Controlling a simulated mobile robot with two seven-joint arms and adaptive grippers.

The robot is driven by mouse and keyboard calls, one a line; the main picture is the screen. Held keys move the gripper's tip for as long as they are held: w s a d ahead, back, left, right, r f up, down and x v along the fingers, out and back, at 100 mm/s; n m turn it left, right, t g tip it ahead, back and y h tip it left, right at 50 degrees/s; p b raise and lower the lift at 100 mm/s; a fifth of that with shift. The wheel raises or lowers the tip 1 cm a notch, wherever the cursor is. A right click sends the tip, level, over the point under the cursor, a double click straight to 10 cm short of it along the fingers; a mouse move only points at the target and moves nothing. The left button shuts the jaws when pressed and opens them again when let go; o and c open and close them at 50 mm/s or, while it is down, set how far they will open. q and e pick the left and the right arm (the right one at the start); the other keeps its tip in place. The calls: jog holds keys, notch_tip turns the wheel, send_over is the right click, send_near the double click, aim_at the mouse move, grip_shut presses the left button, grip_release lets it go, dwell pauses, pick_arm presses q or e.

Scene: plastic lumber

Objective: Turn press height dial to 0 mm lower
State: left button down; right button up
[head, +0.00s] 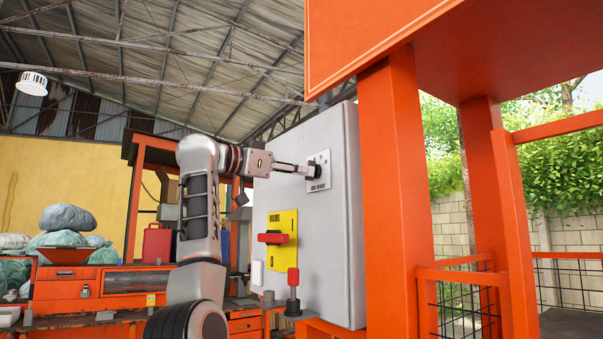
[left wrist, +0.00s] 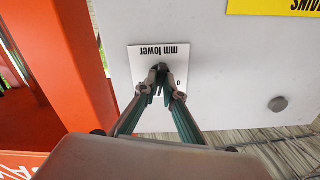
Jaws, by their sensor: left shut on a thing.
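The press height dial (head: 315,171) is a small dark knob on a white label plate (head: 321,159) high on the grey control box. In the left wrist view the plate (left wrist: 138,57) reads "mm lower" upside down, with a "0" near its lower right corner. My left gripper (head: 308,170) reaches the dial from the left, and its fingertips are shut on the dial (left wrist: 160,67). The fingers hide most of the dial and part of the plate, so I cannot tell where the dial points. My right gripper is in neither view.
The grey control box (head: 338,250) also carries a yellow plate (head: 289,222) with a red rotary handle (head: 271,238). A red-topped lever (head: 293,278) stands below. An orange post (head: 395,180) rises right of the box. An orange bench with bags (head: 68,218) is at left.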

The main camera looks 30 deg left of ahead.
pick_arm(q)
jog(key=shift+s+d+r+n+b, duration=0.1)
jog(key=shift+n+b, duration=0.75)
jog(key=shift+n, duration=2.85)
jog(key=shift+s+r+n+b, duration=0.1)
jog(key=shift+n+b, duration=0.7)
jog(key=shift+n, duration=2.9)
jog(key=c, duration=2.2)
grip_release()
jog(key=shift+o, duration=0.3)
jog(key=shift+w, duration=0.1)
jog(key=shift+f, duration=0.1)
jog(key=v, duration=1.2)
